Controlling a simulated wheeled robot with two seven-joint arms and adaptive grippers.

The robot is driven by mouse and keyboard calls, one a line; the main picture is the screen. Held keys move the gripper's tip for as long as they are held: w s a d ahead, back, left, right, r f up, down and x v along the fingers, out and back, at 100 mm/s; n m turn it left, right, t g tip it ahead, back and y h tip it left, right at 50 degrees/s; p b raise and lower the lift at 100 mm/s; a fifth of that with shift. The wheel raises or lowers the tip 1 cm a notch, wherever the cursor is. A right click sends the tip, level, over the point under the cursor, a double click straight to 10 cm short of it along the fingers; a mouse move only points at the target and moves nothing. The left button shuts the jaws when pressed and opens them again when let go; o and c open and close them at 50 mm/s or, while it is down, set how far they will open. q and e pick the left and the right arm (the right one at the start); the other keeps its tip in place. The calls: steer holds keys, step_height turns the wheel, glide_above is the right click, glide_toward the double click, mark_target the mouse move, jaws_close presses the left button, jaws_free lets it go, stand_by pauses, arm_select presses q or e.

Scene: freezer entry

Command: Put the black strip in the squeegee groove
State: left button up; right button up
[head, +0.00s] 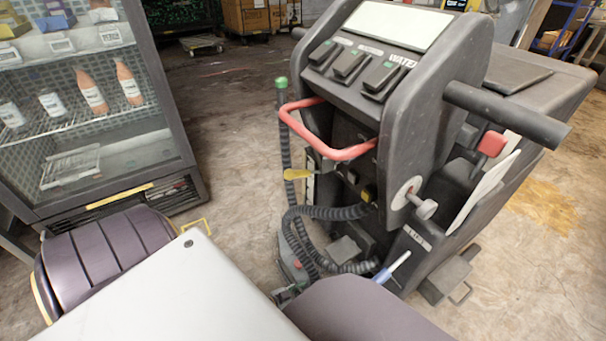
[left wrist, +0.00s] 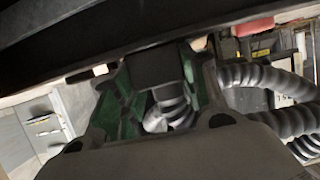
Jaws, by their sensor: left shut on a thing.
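My left gripper (head: 288,293) is low beside the floor scrubber (head: 345,190), near its black hoses, and mostly hidden behind my own arm. In the left wrist view its green-padded fingers (left wrist: 150,95) are closed on a black blocky piece (left wrist: 155,68). A long dark bar (left wrist: 130,38) crosses just beyond the fingertips. I cannot tell whether this bar is the black strip or the squeegee, or whether it is one with the held piece. No groove can be made out. My right gripper is not in view.
Ribbed hoses (left wrist: 265,80) run close to the gripper, to the right in the wrist view. The scrubber's red handle (head: 330,140) stands above. A glass-door cabinet (head: 85,90) with bottles is at the left. Open concrete floor (head: 225,110) lies between cabinet and scrubber.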

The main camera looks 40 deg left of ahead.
mark_target(301, 297)
arm_select(q)
steer(key=shift+f, duration=0.15)
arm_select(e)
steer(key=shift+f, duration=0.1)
arm_select(q)
steer(key=shift+f+b, duration=0.7)
steer(key=shift+f, duration=0.05)
steer(key=shift+f+b, duration=0.8)
steer(key=shift+f, duration=0.2)
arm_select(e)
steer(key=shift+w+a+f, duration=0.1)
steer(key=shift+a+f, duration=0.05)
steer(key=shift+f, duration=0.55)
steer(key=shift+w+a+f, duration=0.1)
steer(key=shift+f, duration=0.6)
arm_select(q)
steer(key=shift+f, duration=0.1)
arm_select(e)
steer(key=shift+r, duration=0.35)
arm_select(q)
steer(key=o, duration=1.4)
steer(key=shift+c, duration=0.2)
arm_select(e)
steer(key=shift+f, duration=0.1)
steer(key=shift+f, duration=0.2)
arm_select(q)
steer(key=shift+s, duration=0.1)
